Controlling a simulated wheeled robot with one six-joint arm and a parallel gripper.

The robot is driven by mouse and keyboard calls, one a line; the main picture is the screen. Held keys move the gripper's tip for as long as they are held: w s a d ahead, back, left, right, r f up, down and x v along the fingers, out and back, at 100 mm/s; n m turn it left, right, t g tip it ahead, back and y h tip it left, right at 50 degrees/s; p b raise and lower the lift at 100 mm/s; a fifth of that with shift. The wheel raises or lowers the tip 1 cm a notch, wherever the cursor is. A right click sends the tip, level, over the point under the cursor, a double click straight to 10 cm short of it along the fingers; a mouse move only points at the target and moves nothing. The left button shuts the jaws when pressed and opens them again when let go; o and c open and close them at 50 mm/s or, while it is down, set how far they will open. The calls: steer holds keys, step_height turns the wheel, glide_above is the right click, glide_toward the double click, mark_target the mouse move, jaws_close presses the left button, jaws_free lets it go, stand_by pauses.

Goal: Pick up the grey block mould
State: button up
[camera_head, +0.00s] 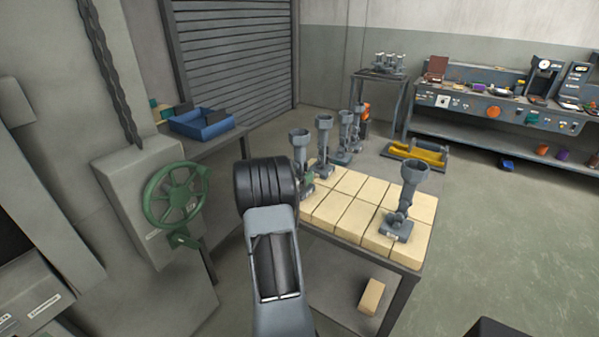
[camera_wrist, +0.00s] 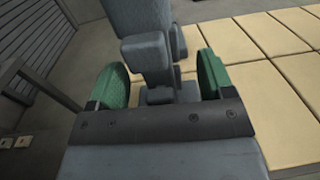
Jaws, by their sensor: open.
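A tall grey piece with a cup-shaped top (camera_head: 300,137) stands at the near left edge of the pale-block table; its lower part is partly hidden by my arm. A grey upright piece (camera_wrist: 145,50) stands between my gripper's green fingers in the wrist view, seemingly the same one. My gripper (camera_wrist: 162,77) is open around it, with one finger on each side; contact cannot be told. Similar grey pieces stand just behind (camera_head: 323,145) and at the right front (camera_head: 410,190). I cannot tell which shape is the named mould.
The tabletop of pale blocks (camera_head: 342,207) is bare in the middle. A green handwheel (camera_head: 174,195) on a grey machine is left of my arm. A blue bin (camera_head: 201,123) sits on a shelf. Open floor lies right.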

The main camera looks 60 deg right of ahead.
steer(key=shift+d, duration=0.45)
steer(key=shift+c, duration=0.3)
steer(key=c, duration=1.2)
